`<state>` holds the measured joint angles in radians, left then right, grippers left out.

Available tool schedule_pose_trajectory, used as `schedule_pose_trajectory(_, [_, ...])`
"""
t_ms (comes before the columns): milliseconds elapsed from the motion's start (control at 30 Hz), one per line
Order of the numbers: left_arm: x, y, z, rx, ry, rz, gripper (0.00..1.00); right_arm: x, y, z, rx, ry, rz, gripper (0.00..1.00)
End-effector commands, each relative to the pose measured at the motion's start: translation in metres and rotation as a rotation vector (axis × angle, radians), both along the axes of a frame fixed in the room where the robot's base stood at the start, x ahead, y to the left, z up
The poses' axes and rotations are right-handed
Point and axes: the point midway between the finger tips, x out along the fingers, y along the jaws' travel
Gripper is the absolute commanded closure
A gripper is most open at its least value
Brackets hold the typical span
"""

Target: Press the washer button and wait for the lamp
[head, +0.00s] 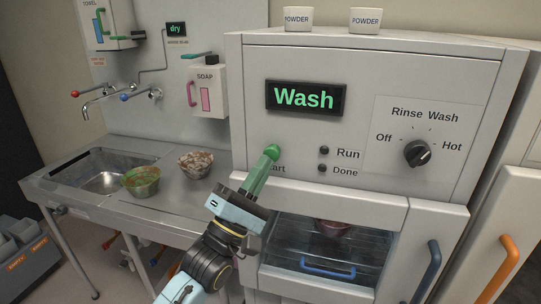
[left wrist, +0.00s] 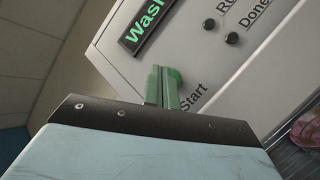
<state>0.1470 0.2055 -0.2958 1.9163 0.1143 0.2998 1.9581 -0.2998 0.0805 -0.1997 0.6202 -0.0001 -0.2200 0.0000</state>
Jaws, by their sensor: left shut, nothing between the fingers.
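The washer (head: 366,62) has a lit display (head: 306,97) reading "Wash" in green. The round green Start button (head: 272,150) is below the display, its label partly covered by my fingers; it also shows in the left wrist view (left wrist: 175,76). The Run lamp (head: 324,151) and the Done lamp (head: 322,168) both look dark. My left gripper (head: 265,161) is shut and empty, its green fingertips at the button. I cannot tell whether they touch it; in the left wrist view the fingers (left wrist: 158,86) overlap the button's edge. My right gripper is not in view.
A dark knob (head: 417,153) sits right of the lamps. The washer's window (head: 331,254) shows a reddish bowl (head: 333,227) inside. A sink counter (head: 170,205) with a green bowl (head: 141,181) and a soiled bowl (head: 195,165) stands left. A soap dispenser (head: 206,92) hangs above it.

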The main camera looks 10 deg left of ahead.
Motion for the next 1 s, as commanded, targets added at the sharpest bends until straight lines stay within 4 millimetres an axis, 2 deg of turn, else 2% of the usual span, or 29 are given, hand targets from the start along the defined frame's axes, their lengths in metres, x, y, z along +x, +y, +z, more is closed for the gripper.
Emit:
schedule_pose_trajectory(633, [0.0004,0.0000,0.0002,0.000,0.000,0.000,1.00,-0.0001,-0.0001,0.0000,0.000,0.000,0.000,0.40])
schedule_pose_trajectory(1000, [0.0087,-0.0003,0.0000,0.000,0.000,0.000,1.00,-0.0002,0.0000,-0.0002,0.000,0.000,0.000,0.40])
